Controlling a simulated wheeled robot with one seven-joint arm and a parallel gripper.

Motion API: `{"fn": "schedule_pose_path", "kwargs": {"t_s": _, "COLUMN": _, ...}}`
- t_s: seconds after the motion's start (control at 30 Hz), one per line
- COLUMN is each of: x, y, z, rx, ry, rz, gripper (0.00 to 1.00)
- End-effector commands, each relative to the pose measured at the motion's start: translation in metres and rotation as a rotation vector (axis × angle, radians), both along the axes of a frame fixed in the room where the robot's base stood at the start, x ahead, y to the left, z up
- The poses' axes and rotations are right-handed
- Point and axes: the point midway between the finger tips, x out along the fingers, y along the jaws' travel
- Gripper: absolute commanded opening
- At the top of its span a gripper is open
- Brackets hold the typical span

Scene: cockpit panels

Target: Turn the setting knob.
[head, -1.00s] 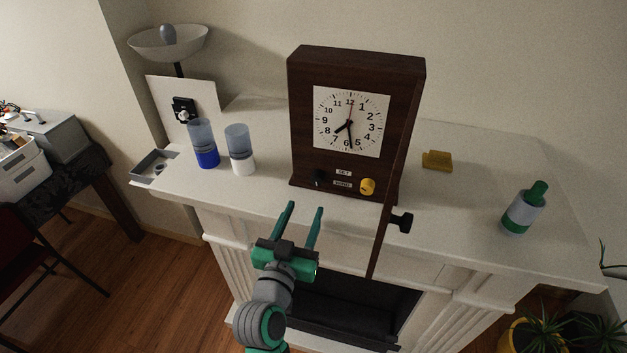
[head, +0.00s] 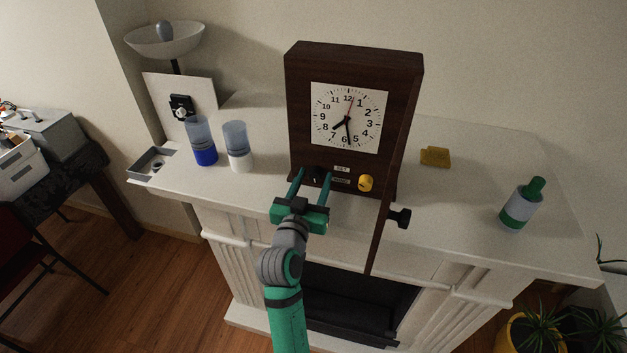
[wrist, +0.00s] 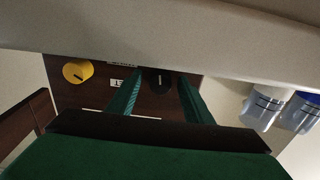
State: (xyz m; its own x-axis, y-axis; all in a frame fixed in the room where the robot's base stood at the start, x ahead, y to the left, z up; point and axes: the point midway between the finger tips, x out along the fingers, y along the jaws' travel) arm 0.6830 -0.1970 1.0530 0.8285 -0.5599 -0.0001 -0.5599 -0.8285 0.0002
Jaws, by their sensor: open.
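A dark wooden clock (head: 297,110) stands on the white mantel with its door swung open. Low on its front are a black knob (head: 317,173) at left and a yellow knob (head: 366,183) at right, with small labels (head: 341,169) between them; one appears to read SET. My gripper (head: 314,175) is open, its two fingers pointing at the clock's lower front on either side of the black knob. In the wrist view the black knob (wrist: 159,79) shows between the fingers, and the yellow knob (wrist: 77,71) lies outside them. I cannot tell whether the fingers touch the black knob.
The open clock door (head: 387,215) hangs forward to the right of my gripper, with a black knob (head: 399,218) beside it. Two cups (head: 203,154) (head: 239,160) stand left. A yellow block (head: 435,156) and a green-capped bottle (head: 516,212) are right on the mantel (head: 460,215).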

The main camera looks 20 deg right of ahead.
Motion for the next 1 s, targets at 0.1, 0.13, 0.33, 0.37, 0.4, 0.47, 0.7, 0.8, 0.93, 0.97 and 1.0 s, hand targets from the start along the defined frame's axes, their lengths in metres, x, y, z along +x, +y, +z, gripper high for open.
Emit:
{"fn": "schedule_pose_path", "kwargs": {"t_s": 0.1, "x": -0.0001, "y": 0.0001, "z": 0.0000, "rx": 0.000, "ry": 0.000, "rz": 0.000, "gripper": 0.46}}
{"fn": "schedule_pose_path", "kwargs": {"t_s": 0.13, "x": -0.0001, "y": 0.0001, "z": 0.0000, "rx": 0.000, "ry": 0.000, "rz": 0.000, "gripper": 0.46}}
{"fn": "schedule_pose_path", "kwargs": {"t_s": 0.33, "x": -0.0002, "y": 0.0000, "z": 0.0000, "rx": 0.000, "ry": 0.000, "rz": 0.000, "gripper": 0.05}}
{"fn": "schedule_pose_path", "kwargs": {"t_s": 0.37, "x": -0.0002, "y": 0.0000, "z": -0.0001, "rx": 0.000, "ry": 0.000, "rz": 0.000, "gripper": 0.05}}
{"fn": "schedule_pose_path", "kwargs": {"t_s": 0.4, "x": -0.0002, "y": 0.0000, "z": -0.0001, "rx": 0.000, "ry": 0.000, "rz": 0.000, "gripper": 0.05}}
{"fn": "schedule_pose_path", "kwargs": {"t_s": 0.47, "x": -0.0002, "y": 0.0001, "z": -0.0001, "rx": 0.004, "ry": -0.003, "rz": 0.000, "gripper": 0.05}}
{"fn": "schedule_pose_path", "kwargs": {"t_s": 0.7, "x": 0.0001, "y": 0.0009, "z": 0.0000, "rx": 0.117, "ry": -0.079, "rz": 0.001, "gripper": 0.05}}
{"fn": "schedule_pose_path", "kwargs": {"t_s": 0.8, "x": 0.0001, "y": 0.0008, "z": 0.0000, "rx": 0.157, "ry": -0.106, "rz": 0.001, "gripper": 0.05}}
{"fn": "schedule_pose_path", "kwargs": {"t_s": 0.93, "x": 0.0000, "y": 0.0005, "z": -0.0001, "rx": 0.174, "ry": -0.118, "rz": 0.000, "gripper": 0.05}}
{"fn": "schedule_pose_path", "kwargs": {"t_s": 0.97, "x": 0.0000, "y": 0.0005, "z": -0.0001, "rx": 0.174, "ry": -0.118, "rz": 0.000, "gripper": 0.05}}
{"fn": "schedule_pose_path", "kwargs": {"t_s": 1.0, "x": 0.0000, "y": 0.0005, "z": -0.0001, "rx": 0.173, "ry": -0.117, "rz": 0.000, "gripper": 0.05}}
